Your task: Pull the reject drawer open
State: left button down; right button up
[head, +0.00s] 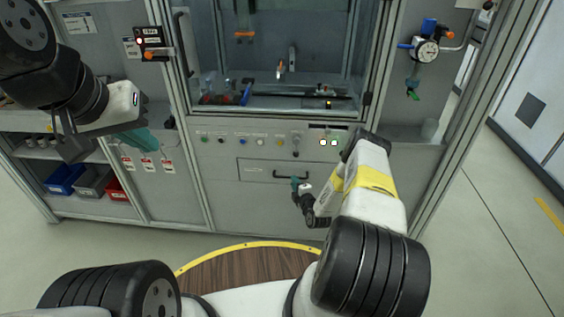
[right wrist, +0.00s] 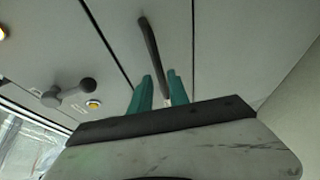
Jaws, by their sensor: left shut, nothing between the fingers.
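The reject drawer (head: 262,171) is a grey front panel low in the cabinet, flush with the panel around it. Its dark bar handle (head: 291,176) also shows in the right wrist view (right wrist: 151,48). My right gripper (head: 298,184) is at the handle. In the right wrist view, its two teal fingers (right wrist: 159,85) are apart, with the handle's near end appearing between their tips. I cannot tell whether they touch it. My left gripper (head: 146,140) is shut and empty, at the left in front of the cabinet near red tags, far from the drawer.
A row of buttons and knobs (head: 260,142) runs above the drawer. A glazed enclosure (head: 275,70) stands above that. Blue, grey and red bins (head: 92,182) sit on a low shelf at left. Floor is open at right.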

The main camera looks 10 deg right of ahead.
aim_at(280, 172)
jog(key=x, duration=0.5)
jog(key=shift+s, duration=0.1)
grip_shut()
dwell(1.3)
